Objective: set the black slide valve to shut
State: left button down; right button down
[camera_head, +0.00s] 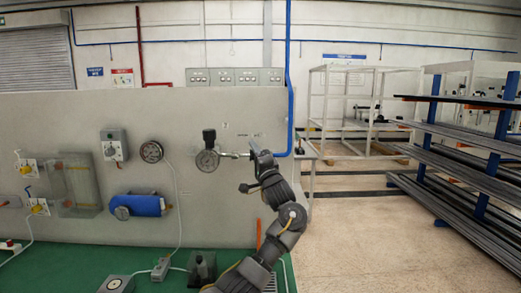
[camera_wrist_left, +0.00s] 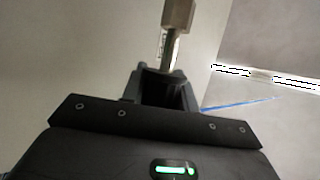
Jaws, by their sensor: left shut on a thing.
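A round pressure gauge (camera_head: 207,161) with a black block (camera_head: 209,135) above it sits on the grey panel. A thin metal stem (camera_head: 232,155) runs right from the gauge to my left gripper (camera_head: 254,149). I take this fitting to be the slide valve, but its black part and its setting are too small to tell. In the left wrist view a grey-brown bar with a wider block (camera_wrist_left: 178,15) comes down into the jaws of my left gripper (camera_wrist_left: 163,82), which are shut on it. The gripper hides the bar's end. My right gripper is not in view.
A blue pipe (camera_head: 290,85) runs down the panel's right edge, close to my left gripper. A second gauge (camera_head: 151,151), a blue cylinder (camera_head: 137,205) and a grey switch box (camera_head: 114,145) are on the panel to the left. A green bench top (camera_head: 70,270) lies below.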

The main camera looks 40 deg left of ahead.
pick_arm(q)
jog(key=shift+w+d+r, duration=0.1)
jog(key=shift+w+d, duration=0.1)
jog(key=shift+d, duration=0.05)
jog(key=shift+a, duration=0.1)
jog(key=c, duration=1.4)
grip_release()
jog(key=o, duration=0.3)
jog(key=shift+w+d, duration=0.2)
jog(key=shift+s+a, duration=0.15)
jog(key=shift+s, duration=0.1)
jog(key=shift+s+d+f, duration=0.1)
jog(key=shift+d+f, duration=0.1)
jog(key=shift+f, duration=0.2)
jog(key=b+v, duration=0.3)
jog(key=v, duration=0.7)
jog(key=shift+d+r, duration=0.1)
jog(key=shift+d, duration=0.05)
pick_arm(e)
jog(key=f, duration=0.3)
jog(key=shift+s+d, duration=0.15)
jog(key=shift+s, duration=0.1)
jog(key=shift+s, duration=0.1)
